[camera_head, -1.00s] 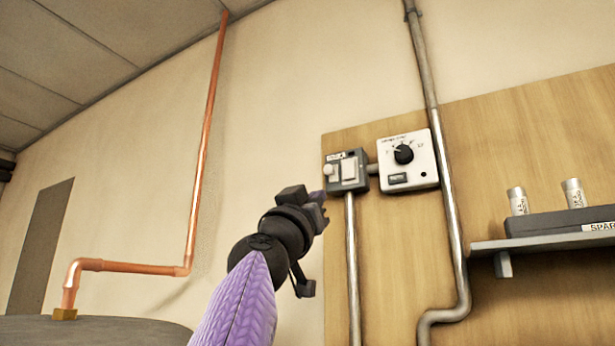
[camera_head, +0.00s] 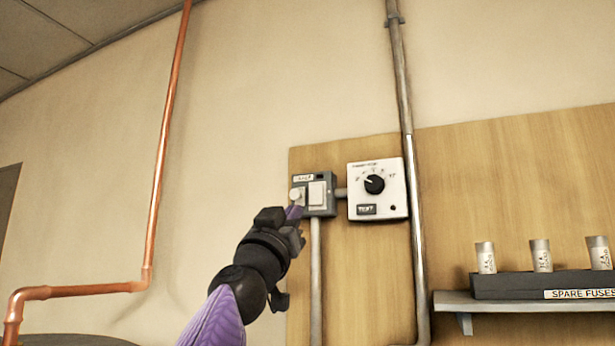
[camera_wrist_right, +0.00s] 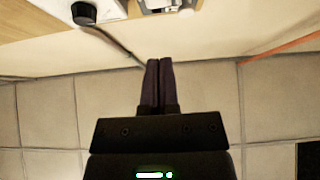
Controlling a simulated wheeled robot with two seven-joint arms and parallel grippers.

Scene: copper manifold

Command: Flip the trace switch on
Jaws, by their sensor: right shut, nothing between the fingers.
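The grey switch box (camera_head: 326,209) is on the wooden wall board, with a white rocker (camera_head: 317,193) and a small round white piece (camera_head: 296,196) on its left side. Its label is too small to read. My right gripper (camera_head: 294,213) is shut and empty. In the head view its purple fingertips overlap the box's lower left corner; I cannot tell whether they touch it. In the right wrist view the shut fingers (camera_wrist_right: 159,80) point up toward the box (camera_wrist_right: 168,5), which is cut by the top edge. My left gripper is not in view.
A white dial panel (camera_head: 378,207) with a black knob is right of the box. A conduit (camera_head: 316,270) runs down below the box, and another pipe (camera_head: 405,100) passes right. A shelf (camera_head: 450,302) holds spare fuses. A copper pipe (camera_head: 160,170) runs up the left wall.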

